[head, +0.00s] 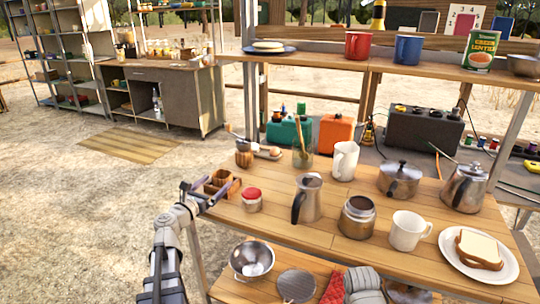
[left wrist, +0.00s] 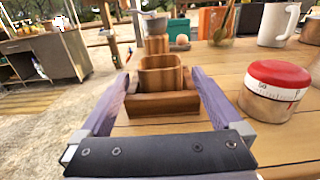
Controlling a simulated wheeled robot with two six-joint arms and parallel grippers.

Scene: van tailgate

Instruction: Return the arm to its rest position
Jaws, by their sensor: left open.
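My left gripper (head: 207,187) is at the left edge of the wooden table (head: 270,232). It also shows in the left wrist view (left wrist: 158,76), with its two purple-grey fingers spread wide and nothing gripped. A small square wooden box (left wrist: 161,74) on a wooden base (left wrist: 176,104) appears beyond and between the fingers, with gaps at both sides. The wooden box also shows in the head view (head: 222,182), just right of the gripper. My left forearm rises from the bottom of the head view. My right gripper does not show.
A steel pitcher (head: 308,198), an open metal canister (head: 357,216), a white mug (head: 409,230) and a sandwich plate (head: 480,254) crowd the table. A metal bowl (head: 252,260) sits below. Open sandy ground lies left.

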